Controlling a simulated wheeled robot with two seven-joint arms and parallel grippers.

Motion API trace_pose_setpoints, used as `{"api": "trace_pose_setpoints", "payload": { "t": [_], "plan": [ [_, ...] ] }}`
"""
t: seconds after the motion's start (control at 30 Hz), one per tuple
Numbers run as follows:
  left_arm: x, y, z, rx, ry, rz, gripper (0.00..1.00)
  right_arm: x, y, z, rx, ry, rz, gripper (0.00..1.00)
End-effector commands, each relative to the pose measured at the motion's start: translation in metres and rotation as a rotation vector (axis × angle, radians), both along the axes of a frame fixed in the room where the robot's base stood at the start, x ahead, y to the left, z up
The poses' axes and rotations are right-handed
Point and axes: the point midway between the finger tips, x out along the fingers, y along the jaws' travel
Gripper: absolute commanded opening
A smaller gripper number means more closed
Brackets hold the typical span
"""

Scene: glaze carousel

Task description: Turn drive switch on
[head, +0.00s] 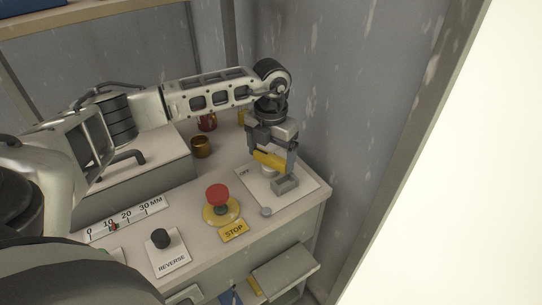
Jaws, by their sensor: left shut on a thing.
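The drive switch's white plate (297,193) lies on the counter at the right end, with a small dark label that seems to read OFF. A yellow handle (268,159) stands above the plate on a pale round base, partly hidden by my gripper. My left gripper (274,163) reaches over the plate from above and is shut on the yellow handle. The handle's exact angle is hard to tell behind the fingers. My right gripper is not in view.
A red stop button (218,195) on a yellow base and a black REVERSE knob (160,238) stand near the counter's front. A millimetre scale (126,218) is at left. A brass cup (201,147) and a red item (207,122) stand behind. A grey wall (365,150) is close at right.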

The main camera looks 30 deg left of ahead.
Motion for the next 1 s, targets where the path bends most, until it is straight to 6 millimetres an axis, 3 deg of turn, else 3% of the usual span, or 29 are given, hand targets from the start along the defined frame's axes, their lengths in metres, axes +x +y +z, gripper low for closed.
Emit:
{"api": "trace_pose_setpoints", "payload": {
  "t": [0.5,1.0],
  "plan": [
    [0.0018,0.0004,0.0014,0.001,-0.007,-0.345,0.63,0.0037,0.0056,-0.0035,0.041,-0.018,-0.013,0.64],
    [0.0019,0.0002,0.0027,-0.001,-0.008,-0.418,0.63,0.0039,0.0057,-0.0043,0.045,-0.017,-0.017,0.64]
  ]
}}
